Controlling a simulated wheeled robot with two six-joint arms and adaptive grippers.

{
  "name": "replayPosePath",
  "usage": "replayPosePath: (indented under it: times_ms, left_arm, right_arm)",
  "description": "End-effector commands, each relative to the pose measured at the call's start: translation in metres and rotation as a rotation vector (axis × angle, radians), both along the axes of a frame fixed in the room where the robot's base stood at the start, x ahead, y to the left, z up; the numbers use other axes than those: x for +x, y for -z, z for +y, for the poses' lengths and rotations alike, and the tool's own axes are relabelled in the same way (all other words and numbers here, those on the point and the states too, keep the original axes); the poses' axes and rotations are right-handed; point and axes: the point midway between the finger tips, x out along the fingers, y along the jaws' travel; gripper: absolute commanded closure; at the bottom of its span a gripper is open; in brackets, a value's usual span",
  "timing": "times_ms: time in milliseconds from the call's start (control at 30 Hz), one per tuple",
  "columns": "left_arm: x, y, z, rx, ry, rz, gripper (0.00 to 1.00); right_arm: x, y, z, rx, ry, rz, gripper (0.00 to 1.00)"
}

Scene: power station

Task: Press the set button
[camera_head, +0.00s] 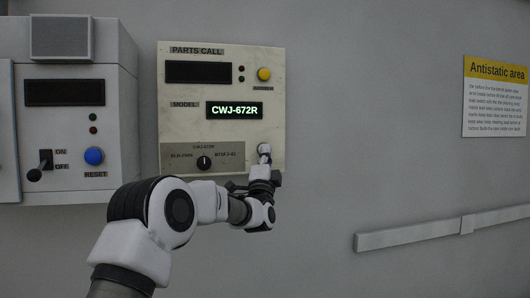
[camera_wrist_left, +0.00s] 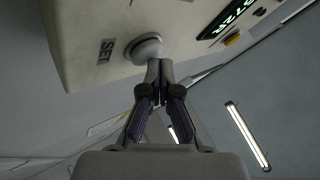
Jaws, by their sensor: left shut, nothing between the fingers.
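The white round set button (camera_wrist_left: 146,47) sits on the panel next to a "SET" label (camera_wrist_left: 106,50) in the left wrist view. In the head view the button (camera_head: 264,149) shows at the lower right of the cream PARTS CALL panel (camera_head: 200,123). My left gripper (camera_wrist_left: 160,66) is shut and empty, with its fingertips right by the button's edge; I cannot tell whether they touch it. In the head view the left gripper (camera_head: 264,160) is just below and in front of the button, and the label is hidden. My right gripper is not in view.
The panel has a lit CWJ-672R display (camera_head: 235,110), a yellow button (camera_head: 264,74) and a black selector knob (camera_head: 204,162). A grey box with a blue RESET button (camera_head: 94,156) and a lever (camera_head: 38,172) stands at left. A wall rail (camera_head: 430,233) runs at right.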

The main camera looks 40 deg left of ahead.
Motion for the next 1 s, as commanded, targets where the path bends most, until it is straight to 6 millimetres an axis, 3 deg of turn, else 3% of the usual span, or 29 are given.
replayPosePath:
  times_ms: [200, 567, 1000]
  left_arm:
    - [-0.008, 0.003, -0.009, 0.000, 0.000, -0.001, 1.00]
    - [-0.010, 0.002, -0.011, 0.000, 0.000, 0.000, 1.00]
    - [-0.037, 0.004, -0.044, 0.000, 0.001, -0.001, 1.00]
  right_arm:
    - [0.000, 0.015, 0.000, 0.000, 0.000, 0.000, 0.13]
    - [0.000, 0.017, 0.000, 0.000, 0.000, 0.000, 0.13]
    - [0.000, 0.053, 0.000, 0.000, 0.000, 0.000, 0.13]
